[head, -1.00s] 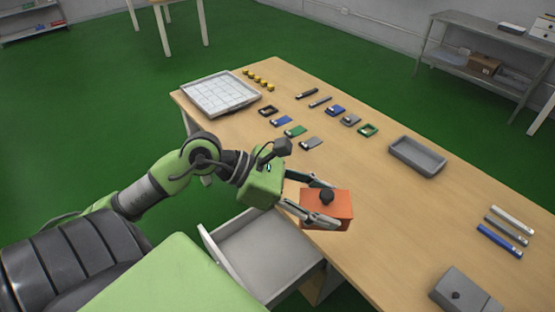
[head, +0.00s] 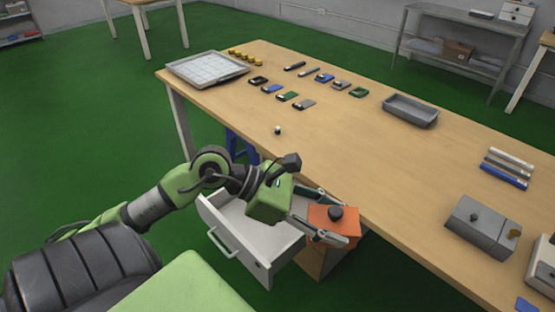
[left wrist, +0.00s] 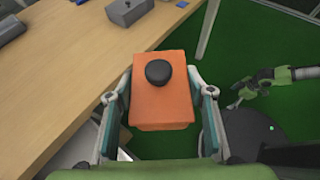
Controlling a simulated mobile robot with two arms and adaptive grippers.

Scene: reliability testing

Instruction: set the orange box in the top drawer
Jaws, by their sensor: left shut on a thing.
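My left gripper (head: 333,218) is shut on the orange box (head: 328,236), which has a black round knob on top. The box is held off the table, just past its near edge, by the right end of the open drawer (head: 228,217). The drawer is white with a handle on its front, and its visible inside looks empty. My left arm hides part of it. In the left wrist view the orange box (left wrist: 162,106) sits upright between both fingers. My right gripper (left wrist: 236,101) shows small and dark at the right of that view; its fingers are unclear.
The table (head: 330,150) carries a white grid tray (head: 207,69), several small coloured parts, a grey tray (head: 410,110), a grey knobbed box (head: 482,224) and several bars. A small round object (head: 277,130) stands by the near edge. The near middle of the tabletop is clear.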

